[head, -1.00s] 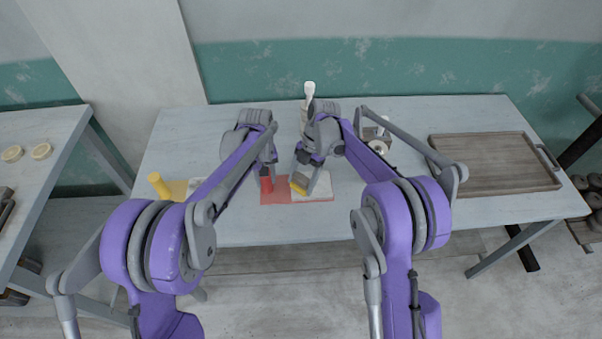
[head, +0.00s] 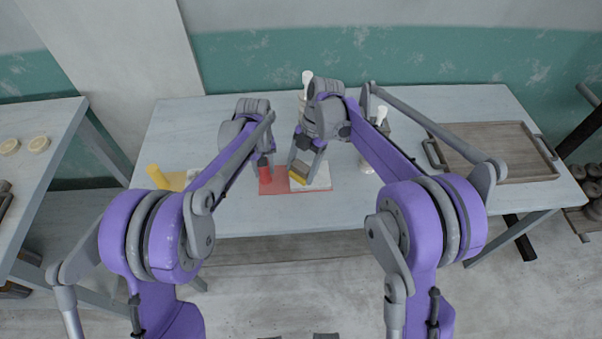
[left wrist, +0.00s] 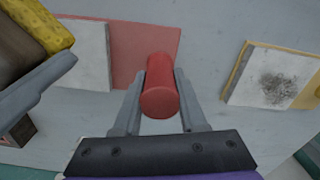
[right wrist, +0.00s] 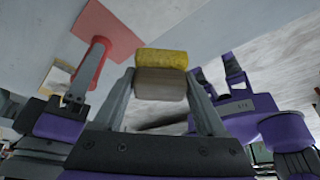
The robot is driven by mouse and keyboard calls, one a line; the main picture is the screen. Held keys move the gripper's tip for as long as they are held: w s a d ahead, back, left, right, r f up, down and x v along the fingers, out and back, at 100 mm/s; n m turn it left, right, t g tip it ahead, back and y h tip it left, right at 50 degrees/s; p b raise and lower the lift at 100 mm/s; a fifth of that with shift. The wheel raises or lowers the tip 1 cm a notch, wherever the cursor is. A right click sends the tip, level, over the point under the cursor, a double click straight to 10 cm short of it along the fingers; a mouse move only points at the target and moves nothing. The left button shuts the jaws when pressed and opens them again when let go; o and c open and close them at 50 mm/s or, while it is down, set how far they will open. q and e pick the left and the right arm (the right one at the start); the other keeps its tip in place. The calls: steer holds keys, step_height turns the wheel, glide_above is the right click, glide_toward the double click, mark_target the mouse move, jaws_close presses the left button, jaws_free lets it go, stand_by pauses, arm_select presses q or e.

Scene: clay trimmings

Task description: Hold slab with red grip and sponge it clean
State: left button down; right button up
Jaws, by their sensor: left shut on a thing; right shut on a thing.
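The red-gripped slab is a red board (head: 272,187) with a pale square plate (head: 322,178) on its right half, lying on the table. My left gripper (head: 265,166) is shut on its red grip (head: 265,175); the grip also shows between the fingers in the left wrist view (left wrist: 160,90). The plate's visible part looks pale and unmarked; the rest is hidden or out of view. My right gripper (right wrist: 161,82) is shut on a yellow sponge (right wrist: 161,57) with a brown backing. In the head view the sponge (head: 298,178) is over the plate's left part; I cannot tell whether it touches.
A second slab with a yellow grip (head: 157,176) lies to the left; its plate (left wrist: 272,78) has a dark smudge in the left wrist view. A wooden tray (head: 490,152) sits at the table's right. White-topped items stand behind my right arm. The front table strip is clear.

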steer(key=shift+r, duration=1)
arm_select(q)
steer(key=shift+c, duration=1.9)
jaws_free()
step_height(320, 180, up, 12)
steer(key=shift+s, duration=0.1)
